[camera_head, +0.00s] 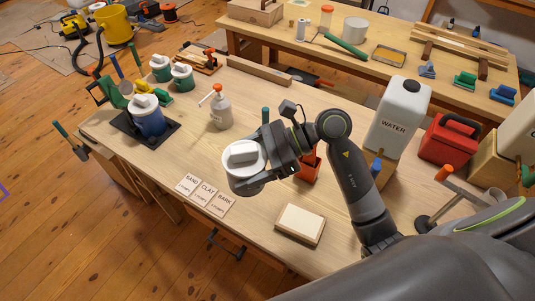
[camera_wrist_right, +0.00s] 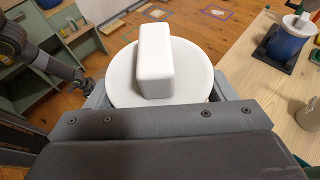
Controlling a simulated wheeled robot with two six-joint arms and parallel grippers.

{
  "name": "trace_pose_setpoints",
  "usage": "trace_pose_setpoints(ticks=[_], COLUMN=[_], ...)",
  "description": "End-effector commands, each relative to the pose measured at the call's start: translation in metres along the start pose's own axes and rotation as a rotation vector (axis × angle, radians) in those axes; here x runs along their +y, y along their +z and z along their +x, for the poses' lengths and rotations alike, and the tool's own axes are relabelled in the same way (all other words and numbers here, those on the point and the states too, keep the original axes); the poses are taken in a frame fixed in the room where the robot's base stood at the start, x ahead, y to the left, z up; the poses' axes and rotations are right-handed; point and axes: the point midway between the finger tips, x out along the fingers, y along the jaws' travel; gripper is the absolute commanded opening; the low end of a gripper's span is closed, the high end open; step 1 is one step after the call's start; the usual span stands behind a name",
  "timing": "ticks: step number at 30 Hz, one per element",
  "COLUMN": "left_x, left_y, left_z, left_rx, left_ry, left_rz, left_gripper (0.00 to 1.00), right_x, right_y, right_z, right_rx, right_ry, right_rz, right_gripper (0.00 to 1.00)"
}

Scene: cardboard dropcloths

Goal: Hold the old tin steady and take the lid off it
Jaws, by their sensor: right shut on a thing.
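My right gripper (camera_head: 262,158) is shut on a round white thing with a raised block handle on its flat top (camera_head: 243,156). It is held roughly upright above the bench. The wrist view shows its white disc and handle (camera_wrist_right: 155,62) from close up; its lower part is hidden there. I cannot tell whether it is a lid alone or a lidded white tin. A blue tin (camera_head: 149,122) with a white handled lid stands on a black mat at the left of the bench.
A spray bottle (camera_head: 221,108) stands behind the held thing. Green tins (camera_head: 182,79) are at the back left. Cards (camera_head: 206,195) and a framed pad (camera_head: 300,224) lie near the front edge. A white water container (camera_head: 398,115) and red box (camera_head: 450,139) stand right.

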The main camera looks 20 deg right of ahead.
Motion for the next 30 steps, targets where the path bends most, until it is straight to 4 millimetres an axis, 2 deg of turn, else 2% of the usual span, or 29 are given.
trace_pose_setpoints(ticks=[1,6,11,14,17,22,30], left_x=[0.0,0.0,0.0,0.0,0.001,0.002,0.004], left_y=[0.0,0.0,0.0,0.0,0.001,0.003,0.005], left_z=[0.0,0.0,0.0,0.003,0.009,0.024,0.045], left_rx=[0.0,0.0,0.0,0.0,0.0,0.0,0.0], left_ry=[0.0,0.0,0.0,0.0,0.0,0.0,0.0], left_rz=[0.0,0.0,0.0,0.0,0.0,0.0,0.0], left_gripper=[1.0,1.0,1.0,1.0,1.0,1.0,1.0], right_x=[-0.001,-0.001,0.0,-0.003,-0.013,-0.043,-0.086], right_y=[0.004,0.009,0.011,0.005,-0.008,-0.048,-0.109], right_z=[0.009,0.031,0.041,0.045,0.048,0.049,0.027], right_rx=[-0.007,-0.006,-0.004,-0.003,-0.001,0.003,0.007], right_ry=[0.034,0.129,0.174,0.155,0.074,-0.17,-0.548], right_rz=[-0.013,-0.053,-0.073,-0.064,-0.029,0.073,0.227], right_gripper=[0.36,0.36,0.36,0.36,0.36,0.36,0.36])
